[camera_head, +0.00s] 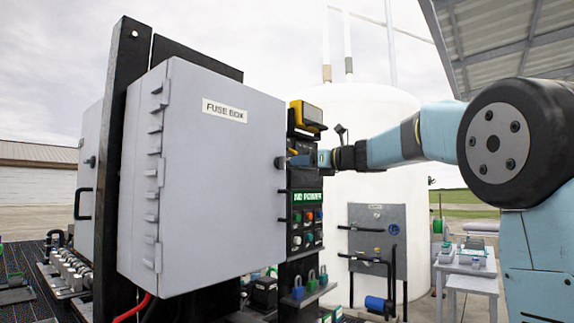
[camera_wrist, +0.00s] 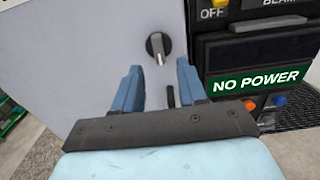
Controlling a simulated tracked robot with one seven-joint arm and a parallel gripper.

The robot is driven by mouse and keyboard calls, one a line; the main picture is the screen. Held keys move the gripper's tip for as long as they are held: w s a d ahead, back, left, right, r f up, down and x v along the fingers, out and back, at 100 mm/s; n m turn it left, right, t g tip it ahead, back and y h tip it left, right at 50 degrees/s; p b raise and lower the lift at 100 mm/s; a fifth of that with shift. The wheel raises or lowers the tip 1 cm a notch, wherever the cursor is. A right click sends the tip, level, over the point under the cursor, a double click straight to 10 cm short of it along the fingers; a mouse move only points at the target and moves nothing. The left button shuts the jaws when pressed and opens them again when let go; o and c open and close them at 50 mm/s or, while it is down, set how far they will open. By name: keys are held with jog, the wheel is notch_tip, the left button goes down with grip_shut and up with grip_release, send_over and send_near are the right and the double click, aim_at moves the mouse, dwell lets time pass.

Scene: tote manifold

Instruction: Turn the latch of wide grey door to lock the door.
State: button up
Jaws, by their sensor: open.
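The wide grey door (camera_head: 215,175) is the front of a grey box labelled "FUSE BOX" in the head view, and it looks closed. Its latch is a small dark knob (camera_head: 279,162) at the door's right edge. In the wrist view the latch (camera_wrist: 158,47) is a round dark knob with a light lever pointing down, on the grey door (camera_wrist: 85,60). My gripper (camera_wrist: 160,82) is open, with one blue finger to each side below the latch. Nothing is between the fingers, and they look apart from the latch. In the head view my gripper (camera_head: 305,158) is partly hidden beside the box's right edge.
A dark control panel (camera_head: 304,215) with a green "NO POWER" sign and coloured buttons stands right of the door. Padlocks (camera_head: 311,281) hang below it. A yellow device (camera_head: 307,115) sits above. A white tank (camera_head: 370,130) stands behind.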

aim_at(285, 163)
jog(key=x, duration=0.5)
jog(key=shift+w+a, duration=0.2)
jog(key=shift+a, duration=0.05)
jog(key=shift+c, duration=0.4)
grip_shut()
jog(key=shift+a, duration=0.1)
